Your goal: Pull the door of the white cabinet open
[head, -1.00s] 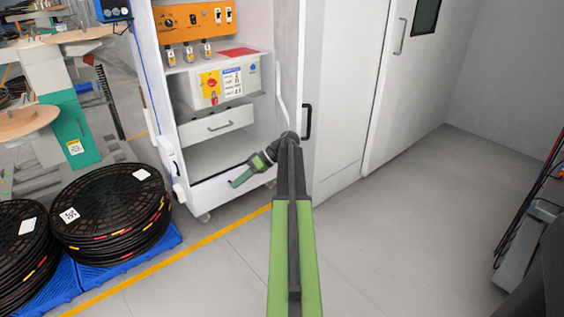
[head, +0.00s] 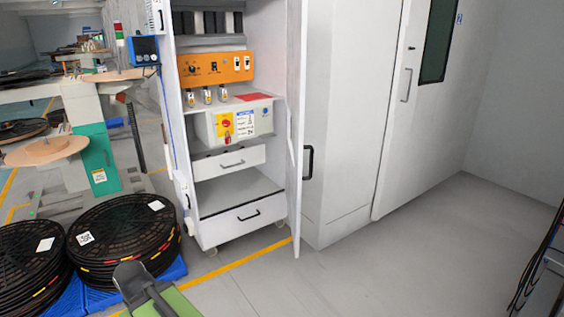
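The white cabinet (head: 207,218) stands left of the middle in the head view, with its front open and its shelves and drawers showing. Its door (head: 299,205) is swung out at the cabinet's right side and shows almost edge-on. A black handle (head: 308,163) is on the door's right-hand face. Part of my arm shows at the bottom left, well apart from the door and handle. My gripper's fingers are not visible.
Black reels (head: 122,238) are stacked on a blue pallet (head: 172,272) at the left. A grey and green machine (head: 92,150) stands behind them. A white wall door (head: 393,135) is at the right.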

